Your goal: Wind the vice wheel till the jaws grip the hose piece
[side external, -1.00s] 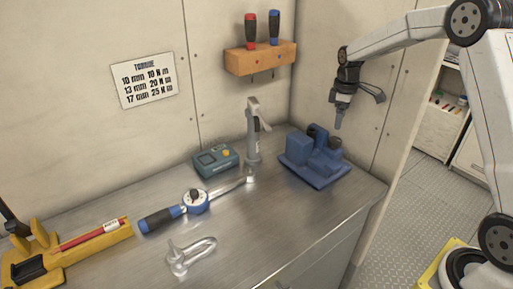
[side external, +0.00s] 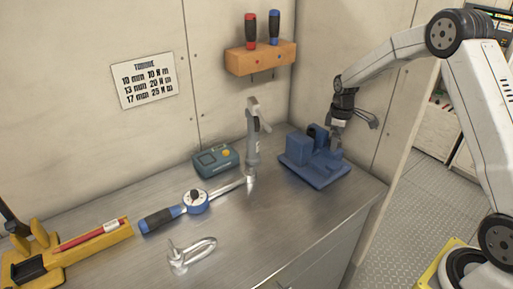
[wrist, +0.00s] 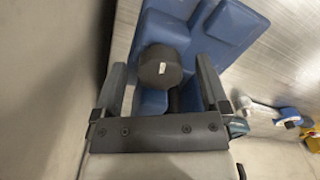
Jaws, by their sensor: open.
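The blue vice (side external: 300,152) sits on the steel bench near the right wall; its blue body (wrist: 225,25) also shows in the wrist view. A dark round wheel with a pale mark (wrist: 160,67) is on the vice. My gripper (wrist: 160,62) is open, with one finger on each side of the wheel and visible gaps between.
A grey upright tool (side external: 253,140) stands left of the vice, with a teal box (side external: 215,160) beside it. Walls stand close behind and right of the vice.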

